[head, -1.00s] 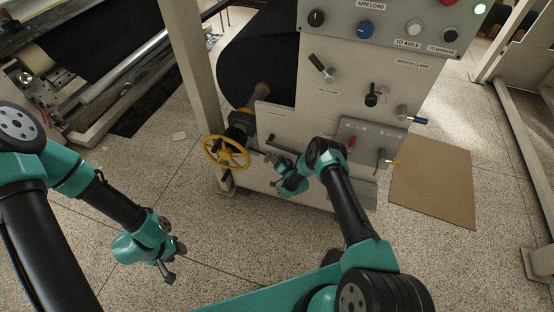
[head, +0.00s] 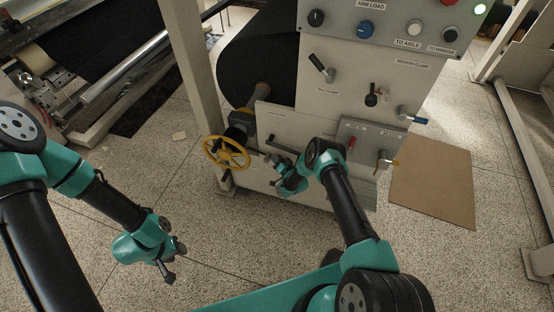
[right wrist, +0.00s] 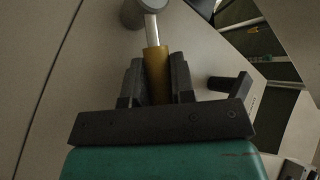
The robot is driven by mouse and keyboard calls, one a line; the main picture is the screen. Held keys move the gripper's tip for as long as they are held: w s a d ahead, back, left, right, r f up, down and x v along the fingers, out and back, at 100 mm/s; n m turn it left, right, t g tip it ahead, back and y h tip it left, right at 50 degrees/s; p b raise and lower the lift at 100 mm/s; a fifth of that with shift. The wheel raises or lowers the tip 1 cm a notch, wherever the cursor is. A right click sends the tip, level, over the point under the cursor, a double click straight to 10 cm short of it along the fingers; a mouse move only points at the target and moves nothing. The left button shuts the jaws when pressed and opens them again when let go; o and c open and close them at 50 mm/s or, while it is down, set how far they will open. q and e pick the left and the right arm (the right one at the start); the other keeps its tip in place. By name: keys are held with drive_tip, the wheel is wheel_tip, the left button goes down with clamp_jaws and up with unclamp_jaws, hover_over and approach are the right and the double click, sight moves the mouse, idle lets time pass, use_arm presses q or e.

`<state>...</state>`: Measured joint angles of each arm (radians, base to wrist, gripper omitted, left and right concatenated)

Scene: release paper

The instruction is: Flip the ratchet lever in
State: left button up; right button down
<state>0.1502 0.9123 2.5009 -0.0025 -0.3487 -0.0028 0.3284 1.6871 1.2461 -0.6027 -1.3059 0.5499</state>
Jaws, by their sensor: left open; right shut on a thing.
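The lever with a yellow-brown grip (right wrist: 157,72) and a silver shaft shows in the right wrist view. Its shaft runs up to a grey round hub (right wrist: 133,12). My right gripper (right wrist: 157,64) is shut on the grip, one dark finger on each side. In the head view my right gripper (head: 272,158) is low at the machine's front, just right of the yellow handwheel (head: 226,152), and the lever is mostly hidden there. My left gripper (head: 174,262) is open and empty over the floor at lower left.
The machine's panel (head: 345,95) carries knobs and clamp levers, including a black-handled one (head: 372,96) and a blue-tipped one (head: 415,119). A beige post (head: 188,60) stands left of it. A brown board (head: 435,182) lies on the floor at right. The floor at front left is open.

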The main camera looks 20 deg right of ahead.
drive_tip(key=shift+w+a+r+n+g, duration=0.15)
drive_tip(key=shift+a+r+n+g, duration=0.15)
drive_tip(key=shift+n+g, duration=0.25)
drive_tip(key=c, duration=1)
unclamp_jaws()
drive_tip(key=shift+o, duration=0.2)
drive_tip(key=shift+d, duration=0.1)
drive_tip(key=v, duration=1.7)
drive_tip(key=shift+s, duration=0.25)
drive_tip(key=shift+c, duration=0.3)
